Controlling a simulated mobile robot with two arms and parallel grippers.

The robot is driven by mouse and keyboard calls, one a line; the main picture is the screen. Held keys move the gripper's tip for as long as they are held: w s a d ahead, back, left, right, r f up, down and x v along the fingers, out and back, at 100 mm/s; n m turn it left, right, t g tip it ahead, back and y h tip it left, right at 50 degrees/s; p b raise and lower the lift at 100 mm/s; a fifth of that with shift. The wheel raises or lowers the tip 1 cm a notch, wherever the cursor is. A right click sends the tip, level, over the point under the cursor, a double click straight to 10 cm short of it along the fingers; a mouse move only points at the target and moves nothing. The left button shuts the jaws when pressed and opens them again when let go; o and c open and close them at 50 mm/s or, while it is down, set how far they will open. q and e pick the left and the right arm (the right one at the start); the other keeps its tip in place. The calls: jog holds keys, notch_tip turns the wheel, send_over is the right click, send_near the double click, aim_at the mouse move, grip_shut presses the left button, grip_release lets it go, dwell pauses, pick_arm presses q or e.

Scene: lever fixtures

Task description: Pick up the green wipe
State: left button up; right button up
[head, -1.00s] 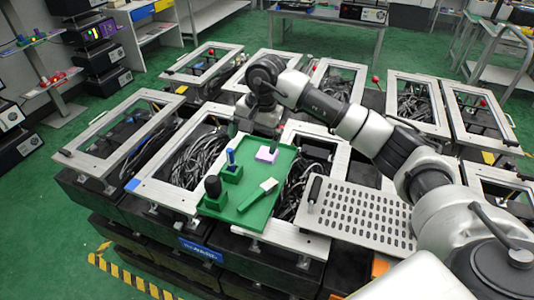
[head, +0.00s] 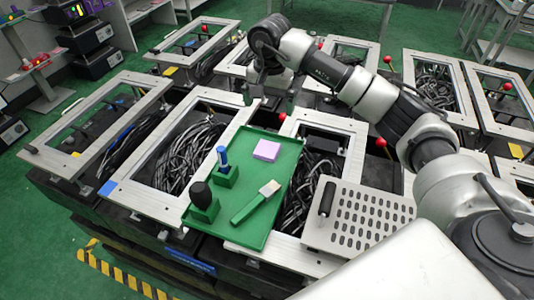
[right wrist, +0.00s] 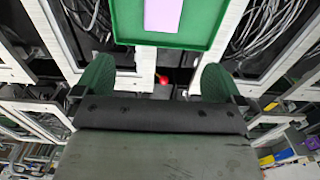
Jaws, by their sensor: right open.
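A green tray (head: 268,222) lies across the frames in the head view. I see no separate green cloth; this tool is the loose green item. A lilac block (head: 267,150) sits near the tray's far end and also shows in the right wrist view (right wrist: 163,15). My right gripper (head: 268,99) is open and empty beyond the tray's far edge. Its two green-tinted fingers stand apart in the right wrist view (right wrist: 157,82). My left gripper is not in view.
A blue tool (head: 222,158) and a black-topped tool (head: 201,194) stand upright in green holders along the tray's left side. A perforated metal plate (head: 365,222) with a black handle lies right of the tray. Cable-filled frames (head: 190,150) surround it.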

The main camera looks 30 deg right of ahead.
notch_tip(320, 180, down, 4)
jog(key=b, duration=0.3)
jog(key=p, duration=0.2)
send_over(268, 146)
notch_tip(268, 146, down, 4)
jog(key=shift+s+d+f, duration=0.1)
jog(key=shift+s+f, duration=0.05)
jog(key=shift+f, duration=1)
notch_tip(268, 146, down, 4)
jog(key=shift+r+p, duration=0.2)
jog(key=shift+p, duration=0.7)
jog(key=shift+f, duration=0.35)
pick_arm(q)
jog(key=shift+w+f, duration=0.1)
pick_arm(e)
jog(key=c, duration=1)
